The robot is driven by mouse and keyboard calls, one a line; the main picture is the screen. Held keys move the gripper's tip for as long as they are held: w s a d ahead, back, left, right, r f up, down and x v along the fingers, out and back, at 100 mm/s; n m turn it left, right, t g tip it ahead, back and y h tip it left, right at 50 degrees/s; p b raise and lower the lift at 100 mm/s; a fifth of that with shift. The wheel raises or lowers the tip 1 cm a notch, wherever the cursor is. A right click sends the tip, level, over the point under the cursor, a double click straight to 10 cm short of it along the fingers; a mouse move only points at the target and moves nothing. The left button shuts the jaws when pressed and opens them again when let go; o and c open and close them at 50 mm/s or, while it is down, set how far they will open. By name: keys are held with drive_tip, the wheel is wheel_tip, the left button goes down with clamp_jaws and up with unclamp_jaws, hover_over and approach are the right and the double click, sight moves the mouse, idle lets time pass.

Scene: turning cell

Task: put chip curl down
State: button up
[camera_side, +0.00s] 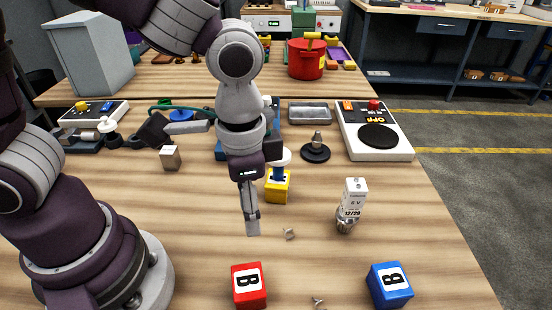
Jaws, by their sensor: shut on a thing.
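My gripper (252,228) points down over the middle of the wooden table, left of a small grey metal chip curl (289,233) lying on the wood. Its fingers are closed together on a small thing, taken to be a chip curl, which is hidden between the fingertips from this side. A second small curl (318,302) lies at the front edge of the picture, between a red block and a blue block. I cannot tell how high the fingertips are above the wood.
The red block (249,286) and blue block (389,285) stand in front. A white-labelled part (352,205) stands upright at right, and a yellow block (278,186) sits behind my gripper. A control box (374,130) is at the back right. Bare wood surrounds the fingertips.

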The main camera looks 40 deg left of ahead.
sight(248, 281)
drive_tip(key=s+f+m, duration=0.1)
drive_tip(key=f, duration=0.1)
drive_tip(key=s+d+f+m, duration=0.1)
drive_tip(key=f, duration=0.2)
drive_tip(key=s+d+f+m, duration=0.1)
drive_tip(key=f, duration=0.1)
drive_tip(key=shift+s+d+f, duration=0.15)
drive_tip(key=shift+d+f, duration=0.05)
drive_tip(key=shift+f, duration=0.15)
drive_tip(key=o, duration=0.7)
drive_tip(key=shift+f, duration=0.15)
wheel_tip(248, 281, up, 12)
drive_tip(key=a+r+n+t, duration=0.1)
drive_tip(key=a+n+t, duration=0.1)
drive_tip(key=a+n, duration=0.1)
drive_tip(key=w+a+r+n+t, duration=0.1)
drive_tip(key=a+r+n, duration=0.1)
drive_tip(key=a, duration=0.4)
drive_tip(key=w+a+r+n+t, duration=0.1)
drive_tip(key=a+n+t, duration=0.1)
drive_tip(key=a+n, duration=0.2)
drive_tip(key=shift+a+r+t, duration=0.15)
drive_tip(key=shift+a+t, duration=0.15)
drive_tip(key=shift+a, duration=0.1)
